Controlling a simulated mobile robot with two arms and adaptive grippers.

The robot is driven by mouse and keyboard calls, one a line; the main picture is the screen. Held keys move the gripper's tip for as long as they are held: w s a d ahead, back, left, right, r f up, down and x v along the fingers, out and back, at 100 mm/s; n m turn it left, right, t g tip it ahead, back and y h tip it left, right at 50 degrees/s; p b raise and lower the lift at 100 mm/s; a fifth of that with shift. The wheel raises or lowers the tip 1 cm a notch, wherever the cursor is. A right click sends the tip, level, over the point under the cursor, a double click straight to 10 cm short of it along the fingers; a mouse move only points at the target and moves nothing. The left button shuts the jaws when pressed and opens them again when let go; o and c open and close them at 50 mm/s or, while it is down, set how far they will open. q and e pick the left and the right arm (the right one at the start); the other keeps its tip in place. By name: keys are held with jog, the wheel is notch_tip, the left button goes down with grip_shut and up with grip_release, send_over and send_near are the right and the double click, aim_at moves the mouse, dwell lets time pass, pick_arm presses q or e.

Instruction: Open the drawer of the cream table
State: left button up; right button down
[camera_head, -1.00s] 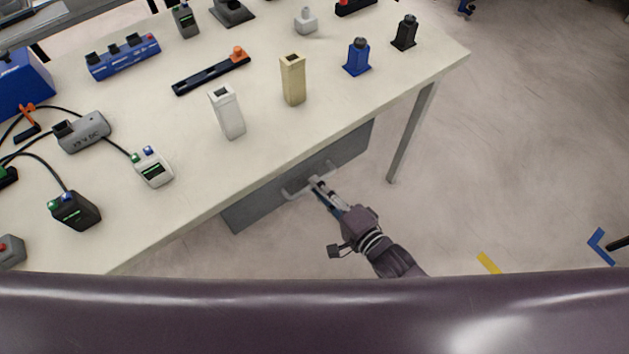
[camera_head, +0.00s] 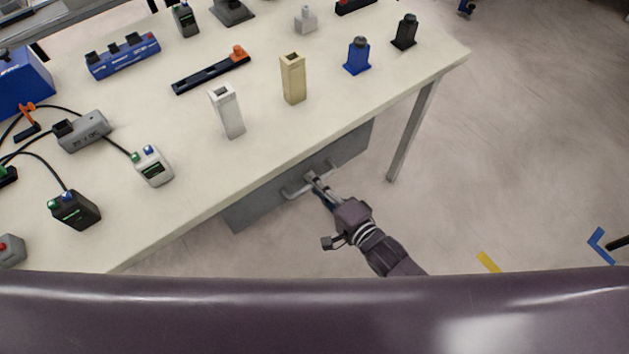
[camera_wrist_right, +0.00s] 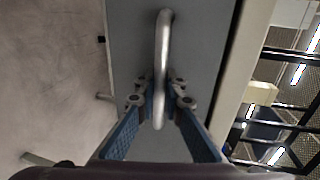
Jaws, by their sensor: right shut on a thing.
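The cream table (camera_head: 250,140) fills the left and middle of the head view. Its grey drawer (camera_head: 255,211) hangs under the front edge, and its front looks flush under the tabletop. A silver bar handle (camera_head: 294,193) is fixed to the drawer front. My right gripper (camera_head: 312,180) is at the handle. In the right wrist view the fingers (camera_wrist_right: 159,100) are closed around the handle (camera_wrist_right: 163,50), one on each side, with the grey drawer front (camera_wrist_right: 200,60) behind. My left gripper is in neither view.
On the tabletop stand a white block (camera_head: 228,112), a tan block (camera_head: 292,80), a blue block (camera_head: 357,57) and several cabled devices. A table leg (camera_head: 410,132) is right of the drawer.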

jog(key=shift+d, duration=0.1)
jog(key=f+p+v, duration=0.2)
jog(key=v, duration=1.1)
jog(key=s+f+p+v, duration=0.1)
jog(key=f+p+v, duration=0.2)
jog(key=v, duration=1)
jog(key=shift+d+f, duration=0.2)
jog(key=shift+d, duration=0.15)
jog(key=shift+s, duration=0.1)
jog(key=c, duration=2.3)
grip_release()
